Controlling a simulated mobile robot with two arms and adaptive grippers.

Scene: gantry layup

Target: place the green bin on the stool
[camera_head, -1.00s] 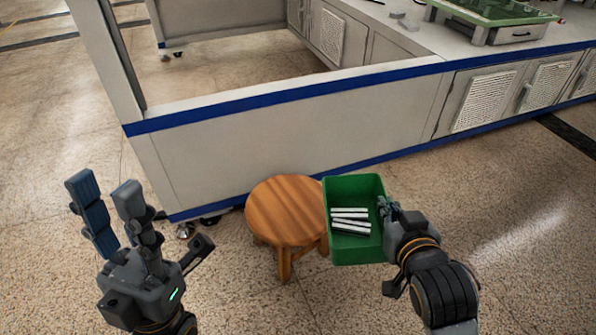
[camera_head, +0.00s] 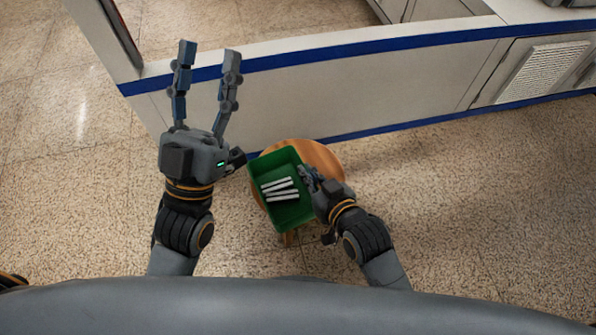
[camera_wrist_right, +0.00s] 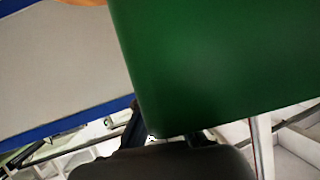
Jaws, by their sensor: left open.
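The green bin (camera_head: 266,168) holds several white bars (camera_head: 280,189). In the head view it lies over the left part of the round wooden stool (camera_head: 320,155) and covers much of its top. I cannot tell whether it rests on the seat or hangs above it. My right gripper (camera_head: 306,178) is shut on the bin's right rim. The right wrist view shows the bin's green side (camera_wrist_right: 220,60) close up, with a small edge of the stool (camera_wrist_right: 82,2) at the top. My left gripper (camera_head: 209,58) is open and empty, left of the bin, fingers pointing away.
A white bench wall with blue stripes (camera_head: 380,85) stands just behind the stool. A vented cabinet (camera_head: 540,72) is at the right. The speckled floor (camera_head: 480,210) is free to the right and left of the stool.

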